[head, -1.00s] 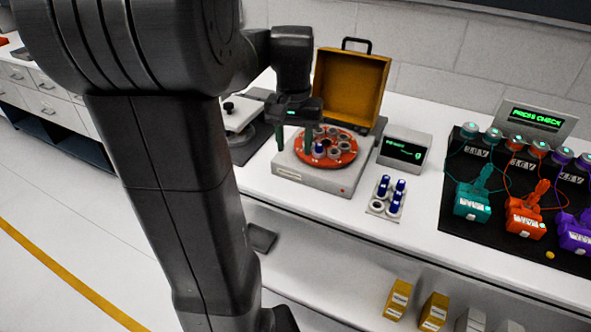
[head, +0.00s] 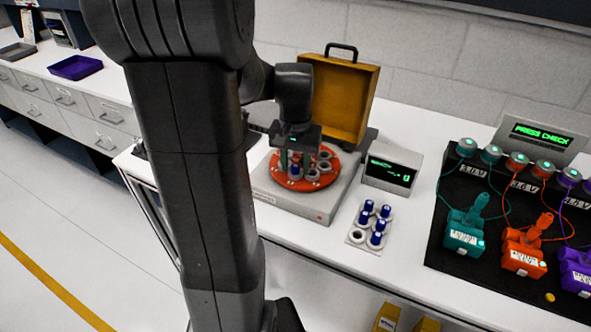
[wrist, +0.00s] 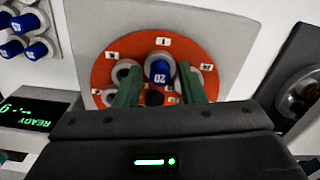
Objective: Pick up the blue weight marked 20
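The blue weight marked 20 (wrist: 158,73) stands in a socket of the round orange-red carousel (wrist: 104,68), its number upside down in the wrist view. It also shows in the head view as a small blue cap (head: 295,172). My gripper (wrist: 158,80) is open, its two green fingers to the left and right of the weight, with gaps visible on both sides. In the head view my gripper (head: 294,160) is low over the carousel (head: 275,179). Whether the fingertips reach down beside the weight is hard to tell.
Grey ring-shaped holders stand close around the weight. A small tray (head: 356,236) with several blue-capped weights sits to the right, below a green-lit display (head: 391,172). An open yellow case (head: 343,95) stands behind. Teal, orange and purple devices lie on a black mat (head: 450,258).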

